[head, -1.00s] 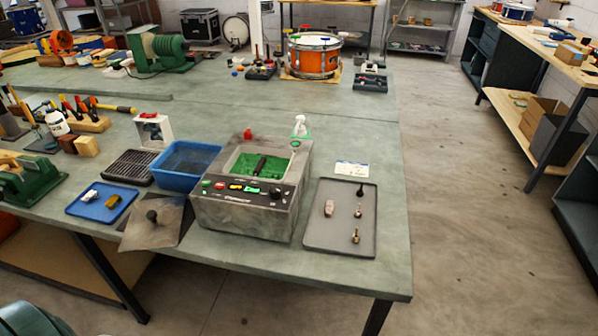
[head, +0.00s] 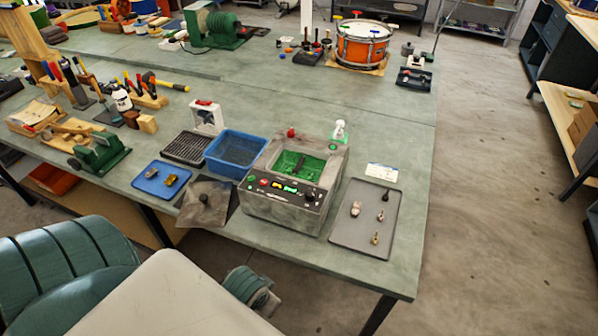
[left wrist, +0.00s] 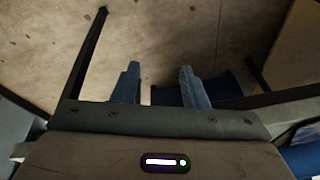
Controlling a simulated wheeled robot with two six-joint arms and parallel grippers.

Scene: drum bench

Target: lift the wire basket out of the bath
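The bath (head: 282,212) is a grey box with a control panel on its front, standing near the bench's front edge in the head view. The wire basket (head: 313,168) sits inside its opening, looking green, with a dark bar-like handle (head: 299,165) across the middle. How deep it sits is hard to tell. My left gripper shows in the left wrist view (left wrist: 159,70), its two bluish fingers apart with nothing between them. Bare floor lies beyond them, so it is away from the basket. My right gripper is in neither view.
A grey plate with a knob (head: 207,203) lies in front of the tub. A grey tray (head: 350,226) with small parts lies to the right. Bench surface (head: 300,105) behind is clear.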

